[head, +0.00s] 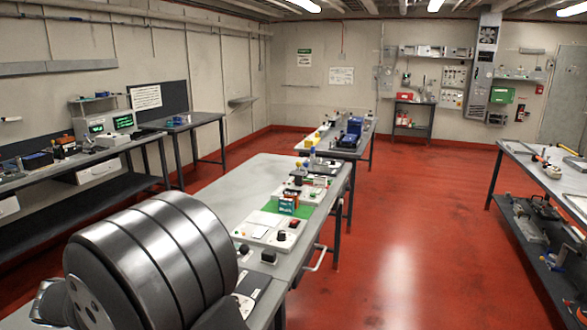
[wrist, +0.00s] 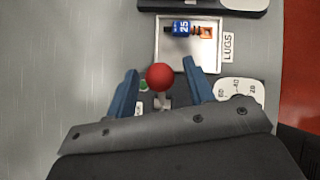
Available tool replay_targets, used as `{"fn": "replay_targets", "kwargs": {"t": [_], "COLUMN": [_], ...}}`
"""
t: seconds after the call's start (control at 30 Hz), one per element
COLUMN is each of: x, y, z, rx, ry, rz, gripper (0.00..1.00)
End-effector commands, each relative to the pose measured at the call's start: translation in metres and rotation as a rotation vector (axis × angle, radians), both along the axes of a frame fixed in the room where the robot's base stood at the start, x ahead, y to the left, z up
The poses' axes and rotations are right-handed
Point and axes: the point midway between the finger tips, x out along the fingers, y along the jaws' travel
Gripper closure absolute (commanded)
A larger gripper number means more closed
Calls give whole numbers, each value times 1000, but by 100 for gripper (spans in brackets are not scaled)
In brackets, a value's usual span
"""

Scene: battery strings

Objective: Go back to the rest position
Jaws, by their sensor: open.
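My gripper (wrist: 160,80) is open in the wrist view, its two blue fingers spread apart. A red ball-shaped knob (wrist: 160,77) shows between the fingers, apart from both of them; I cannot tell its height relative to the fingertips. Beyond the fingertips is a shallow tray (wrist: 171,64) beside a label reading LUGS. A blue and orange piece marked 25 (wrist: 183,28) lies in it. In the head view my gripper is not visible; my large grey arm link fills the lower left and hides part of the bench.
The grey workbench (head: 262,180) carries panels, knobs and a green mat (head: 271,208) along its right side. A white dial (wrist: 238,93) sits right of the fingers. Side benches stand left and right. The red floor (head: 400,220) between benches is clear.

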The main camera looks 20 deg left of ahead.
Motion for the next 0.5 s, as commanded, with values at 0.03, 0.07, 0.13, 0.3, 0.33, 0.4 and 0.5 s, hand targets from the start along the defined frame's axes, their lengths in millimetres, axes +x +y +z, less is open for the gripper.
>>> {"fn": "replay_targets", "kwargs": {"t": [0.03,0.07,0.13,0.3,0.33,0.4,0.5], "x": [3,5,7,7,7,7,7], "y": [0,0,0,1,1,1,1], "z": [-3,-5,-7,-9,-9,-9,-8], "rx": [-1,-1,-1,0,0,0,0], "ry": [-1,-1,-1,-1,-1,-1,-1], "rz": [-1,-1,-1,0,0,-1,0], "gripper": [52,52,52,52,52,52,52]}}
